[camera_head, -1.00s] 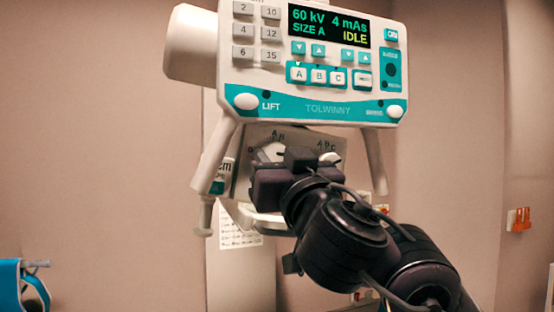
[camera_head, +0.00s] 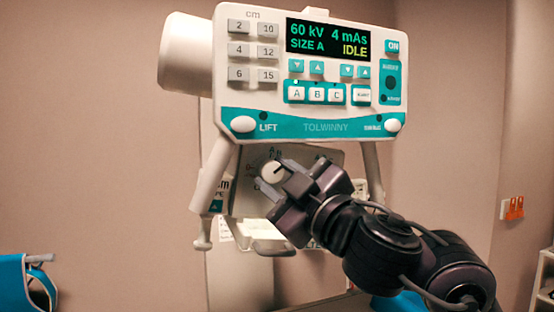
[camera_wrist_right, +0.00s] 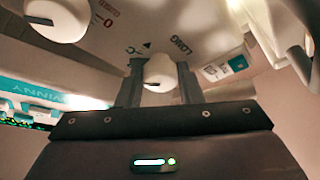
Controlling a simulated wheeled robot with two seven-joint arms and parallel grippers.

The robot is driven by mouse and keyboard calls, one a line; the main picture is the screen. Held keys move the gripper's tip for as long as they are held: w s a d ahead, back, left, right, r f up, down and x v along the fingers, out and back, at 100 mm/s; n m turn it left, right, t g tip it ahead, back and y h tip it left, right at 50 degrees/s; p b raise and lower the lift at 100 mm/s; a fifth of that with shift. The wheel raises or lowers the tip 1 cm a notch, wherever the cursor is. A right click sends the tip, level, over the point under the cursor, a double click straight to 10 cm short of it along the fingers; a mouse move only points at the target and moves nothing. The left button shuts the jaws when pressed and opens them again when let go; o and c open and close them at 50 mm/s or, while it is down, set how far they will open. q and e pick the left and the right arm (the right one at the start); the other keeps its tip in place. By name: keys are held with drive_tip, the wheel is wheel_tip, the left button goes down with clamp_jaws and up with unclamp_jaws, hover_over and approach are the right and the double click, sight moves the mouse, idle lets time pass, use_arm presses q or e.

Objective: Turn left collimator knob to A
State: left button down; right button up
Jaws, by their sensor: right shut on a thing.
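The left collimator knob (camera_head: 274,172) is a round white dial with a dark pointer line, on the tilted grey collimator face (camera_head: 247,180) under the console. The line points up and slightly right in the head view. My right gripper (camera_head: 277,177) comes in from the lower right, rolled over, and is shut on this knob. In the right wrist view its two dark fingers (camera_wrist_right: 159,82) stand on either side of the white knob (camera_wrist_right: 159,70). Part of the lettering around the knob is hidden by the gripper. My left gripper is out of view.
A second white knob (camera_wrist_right: 57,18) sits close by on the same face. The console (camera_head: 310,127) hangs just above, its display reading SIZE A and IDLE, with handles on both sides. A blue item (camera_head: 25,283) is at far left.

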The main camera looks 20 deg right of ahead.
drive_tip(key=n+p, duration=0.1)
drive_tip(key=n+g+p, duration=0.1)
drive_tip(key=n, duration=0.1)
drive_tip(key=n+p, duration=0.1)
drive_tip(key=n, duration=0.1)
drive_tip(key=shift+d+r+g+y+p, duration=0.1)
drive_tip(key=shift+r+g+y+p, duration=0.2)
drive_tip(key=shift+g+y+p, duration=0.1)
drive_tip(key=shift+f+n+g+p, duration=0.1)
drive_tip(key=shift+n+g+p, duration=0.5)
drive_tip(key=shift+n+p, duration=0.85)
drive_tip(key=shift+n, duration=0.45)
drive_tip(key=shift+f, duration=0.1)
drive_tip(key=o, duration=1)
drive_tip(key=shift+s, duration=0.1)
drive_tip(key=b+v, duration=0.4)
drive_tip(key=v, duration=0.3)
drive_tip(key=shift+s+d, duration=0.15)
drive_tip(key=shift+s, duration=0.2)
